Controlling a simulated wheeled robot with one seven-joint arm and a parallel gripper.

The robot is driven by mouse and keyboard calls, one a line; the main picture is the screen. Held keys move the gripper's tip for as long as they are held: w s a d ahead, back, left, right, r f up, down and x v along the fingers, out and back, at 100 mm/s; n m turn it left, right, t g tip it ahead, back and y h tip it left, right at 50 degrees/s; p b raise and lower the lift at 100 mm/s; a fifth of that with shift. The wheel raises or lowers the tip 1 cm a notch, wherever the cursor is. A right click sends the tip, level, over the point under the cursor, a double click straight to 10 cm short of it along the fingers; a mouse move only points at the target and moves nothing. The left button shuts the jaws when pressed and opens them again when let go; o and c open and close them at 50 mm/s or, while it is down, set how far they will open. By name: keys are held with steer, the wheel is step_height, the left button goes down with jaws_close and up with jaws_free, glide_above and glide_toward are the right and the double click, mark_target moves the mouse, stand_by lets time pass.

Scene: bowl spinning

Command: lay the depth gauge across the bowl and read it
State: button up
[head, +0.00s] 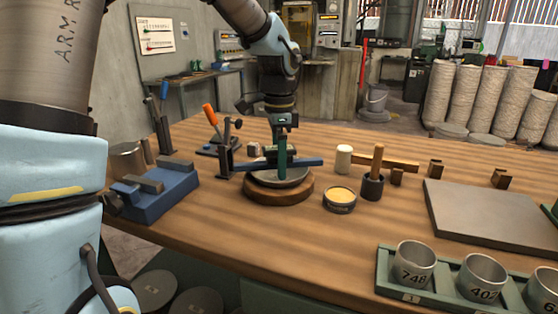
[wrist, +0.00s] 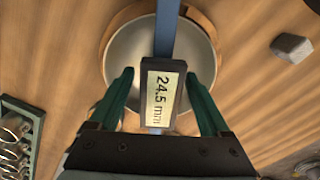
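The depth gauge lies across the bowl. Its blue bar (head: 307,162) spans the grey metal bowl (head: 290,181), which sits on a round wooden block (head: 278,194). In the wrist view the bar (wrist: 164,30) runs over the bowl's hollow (wrist: 125,62). The gauge's display (wrist: 163,95) faces the camera and reads 24.5 mm. My gripper (head: 283,166) is low over the bowl, with its green fingers on either side of the display. The bar's underside and probe are hidden.
A blue vise (head: 160,192) stands left of the bowl. A yellow-filled tin (head: 340,199), a white cylinder (head: 343,158) and a mallet in a dark cup (head: 372,187) stand right. Farther right are a flat grey plate (head: 490,208) and a green tray (head: 383,268) of numbered cups.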

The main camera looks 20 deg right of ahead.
step_height(320, 180, up, 11)
steer(key=shift+f, duration=0.1)
stand_by(0.6)
steer(key=shift+s, duration=0.1)
